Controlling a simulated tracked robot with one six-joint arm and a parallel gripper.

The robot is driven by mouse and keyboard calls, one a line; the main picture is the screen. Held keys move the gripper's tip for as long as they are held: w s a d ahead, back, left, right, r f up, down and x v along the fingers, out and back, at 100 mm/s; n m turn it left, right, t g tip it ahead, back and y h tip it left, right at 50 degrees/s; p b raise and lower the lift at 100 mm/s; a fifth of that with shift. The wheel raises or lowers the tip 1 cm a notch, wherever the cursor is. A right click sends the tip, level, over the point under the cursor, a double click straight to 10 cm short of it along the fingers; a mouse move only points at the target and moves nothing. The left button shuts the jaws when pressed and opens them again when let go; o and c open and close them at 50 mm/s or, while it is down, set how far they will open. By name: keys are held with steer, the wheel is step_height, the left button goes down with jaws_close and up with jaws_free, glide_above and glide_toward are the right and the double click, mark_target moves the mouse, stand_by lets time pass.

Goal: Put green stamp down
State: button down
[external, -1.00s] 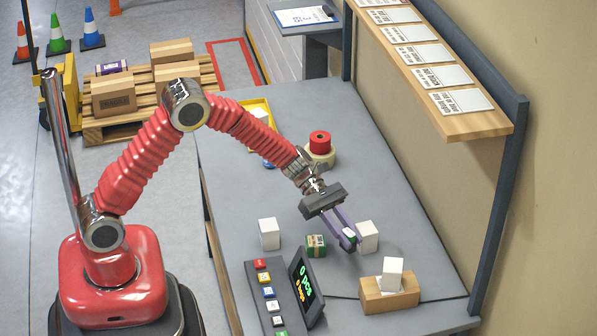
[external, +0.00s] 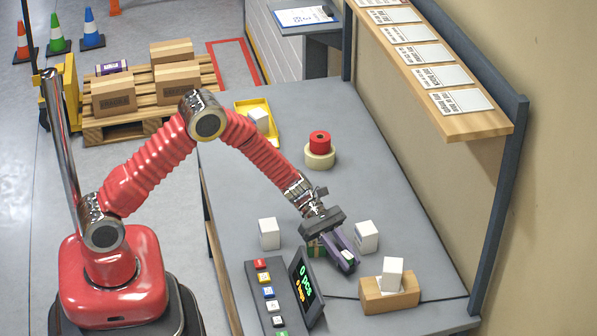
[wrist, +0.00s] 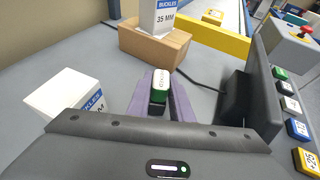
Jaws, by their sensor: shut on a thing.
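The green stamp (external: 348,254) is between the purple fingers of my gripper (external: 346,262), which is shut on it. In the wrist view, the stamp (wrist: 160,82) shows its pale end and green side between the fingers (wrist: 160,95). Whether the stamp touches the bench, I cannot tell.
White boxes (external: 367,237) (external: 269,233) flank my gripper. The screen (external: 306,287) and button panel (external: 268,296) stand left.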

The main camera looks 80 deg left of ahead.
steer(key=shift+f, duration=0.3)
steer(key=c, duration=1.6)
jaws_free()
steer(key=v, duration=1.2)
steer(key=shift+r, duration=0.1)
